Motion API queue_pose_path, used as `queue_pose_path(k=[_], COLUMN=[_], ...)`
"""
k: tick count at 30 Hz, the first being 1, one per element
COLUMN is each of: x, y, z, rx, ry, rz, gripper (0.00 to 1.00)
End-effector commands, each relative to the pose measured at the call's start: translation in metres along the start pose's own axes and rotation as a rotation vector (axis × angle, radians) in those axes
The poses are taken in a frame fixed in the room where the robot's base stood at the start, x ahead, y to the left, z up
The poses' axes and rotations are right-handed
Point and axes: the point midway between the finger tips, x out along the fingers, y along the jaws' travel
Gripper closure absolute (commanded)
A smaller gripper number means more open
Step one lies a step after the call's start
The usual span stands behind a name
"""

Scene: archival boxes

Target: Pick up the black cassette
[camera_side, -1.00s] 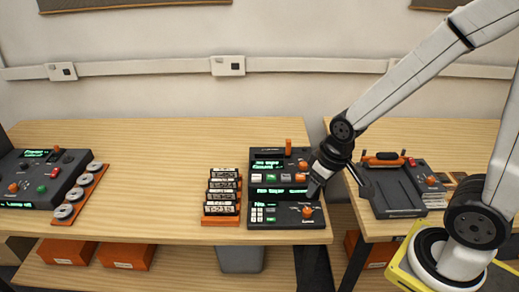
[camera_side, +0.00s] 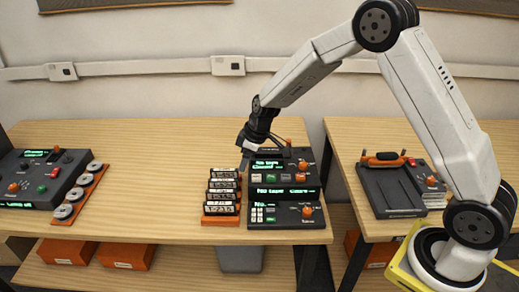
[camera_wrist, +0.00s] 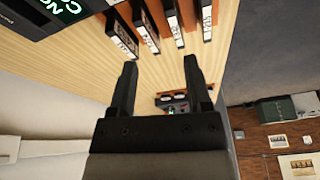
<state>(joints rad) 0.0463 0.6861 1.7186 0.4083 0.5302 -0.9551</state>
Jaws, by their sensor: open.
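Several black cassettes (camera_side: 222,186) with white labels stand in a row in an orange rack (camera_side: 221,221) at the middle of the table. In the wrist view their labelled edges show along the top, one black cassette (camera_wrist: 123,35) at the left end of the row. I cannot tell which one the task means. My gripper (camera_side: 242,165) is above and behind the rack's right end, beside the deck with green displays. In the wrist view my gripper (camera_wrist: 160,66) is open, with nothing between its fingers.
The deck (camera_side: 284,200) with green displays and orange knobs stands just right of the rack. Another console (camera_side: 37,176) and an orange rack of reels (camera_side: 76,200) are at the left. A dark unit (camera_side: 392,190) is on the right table. The table left of the cassettes is clear.

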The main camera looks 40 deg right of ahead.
Motion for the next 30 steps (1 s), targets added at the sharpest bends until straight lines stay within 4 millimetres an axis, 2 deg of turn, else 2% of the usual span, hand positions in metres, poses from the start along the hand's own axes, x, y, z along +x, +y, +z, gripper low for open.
queue_pose_path(k=[3, 9, 21, 30], x=[0.022, 0.044, 0.054, 0.074], y=[0.013, 0.027, 0.031, 0.029], z=[-0.016, -0.033, -0.039, -0.040], rx=[-0.072, -0.167, -0.202, -0.201], ry=[0.024, 0.062, 0.076, 0.075], rz=[-0.022, -0.042, -0.048, -0.049], gripper=[0.37, 0.37, 0.37, 0.37])
